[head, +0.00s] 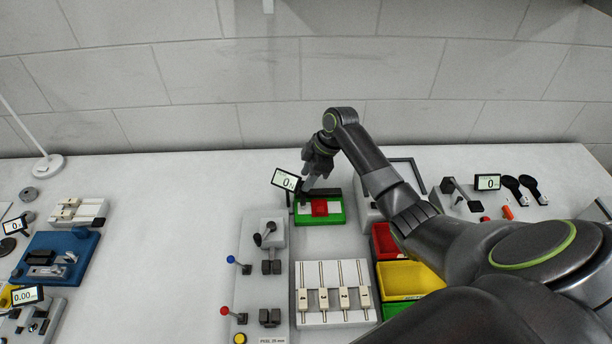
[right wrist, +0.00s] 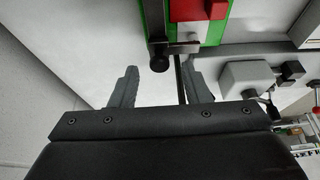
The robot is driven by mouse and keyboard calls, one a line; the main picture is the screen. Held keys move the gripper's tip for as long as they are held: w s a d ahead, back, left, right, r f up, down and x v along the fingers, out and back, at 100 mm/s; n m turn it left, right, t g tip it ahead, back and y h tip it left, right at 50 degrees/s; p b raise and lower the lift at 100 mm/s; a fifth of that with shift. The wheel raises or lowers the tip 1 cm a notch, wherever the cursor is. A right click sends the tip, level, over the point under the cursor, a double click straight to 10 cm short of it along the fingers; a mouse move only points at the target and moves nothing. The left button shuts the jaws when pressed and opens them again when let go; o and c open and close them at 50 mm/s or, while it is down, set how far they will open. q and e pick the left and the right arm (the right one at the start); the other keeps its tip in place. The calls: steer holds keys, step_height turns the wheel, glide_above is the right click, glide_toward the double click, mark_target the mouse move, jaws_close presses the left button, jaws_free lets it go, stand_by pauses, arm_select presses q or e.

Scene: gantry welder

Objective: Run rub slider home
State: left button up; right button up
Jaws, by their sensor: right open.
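The rub device is a green base (head: 330,221) with a red block (head: 319,208) on it, at the back middle of the bench. My right gripper (head: 309,184) is at the device's back left. In the wrist view the gripper (right wrist: 162,83) is open, its fingers apart on either side of knob and bar, touching neither visibly. My left gripper is not in view.
A small display (head: 286,180) reading 0 stands beside the device. A grey lever panel (head: 250,290) and a white slider board (head: 335,318) lie in front. Red, yellow (head: 411,280) and green bins stand to the right. The bench left of the device is clear.

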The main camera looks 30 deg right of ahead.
steer(key=shift+x, duration=0.8)
jaws_close()
